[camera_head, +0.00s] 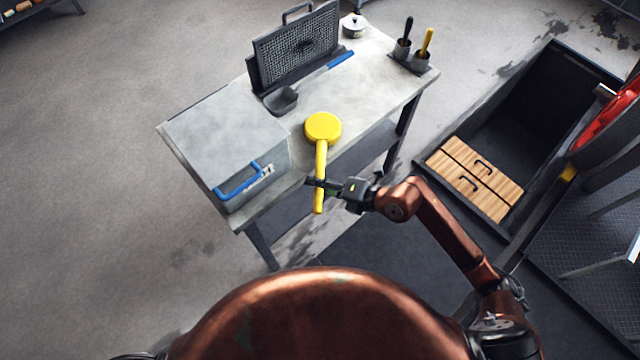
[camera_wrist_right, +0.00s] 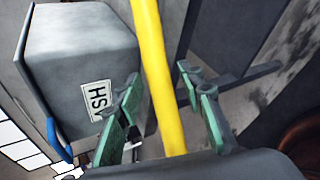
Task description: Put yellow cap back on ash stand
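A round yellow cap (camera_head: 323,127) shows over the front edge of the grey table. A long yellow handle (camera_head: 319,203) runs down from it in the picture. My right gripper (camera_head: 322,186) is at this handle, below the cap. In the right wrist view the yellow handle (camera_wrist_right: 158,75) passes between the green-padded fingers (camera_wrist_right: 162,97), with a gap visible on both sides, so the gripper looks open around it. The cap is outside the wrist view. I cannot tell which thing is the ash stand. My left gripper is not in view.
A grey box (camera_head: 222,143) with a blue handle and a lettered plate sits at the table's left. A grey scoop (camera_head: 281,100), an upright mesh panel (camera_head: 298,47) and cups with handled tools (camera_head: 420,58) share the table. A pit with wooden lids (camera_head: 474,179) lies right.

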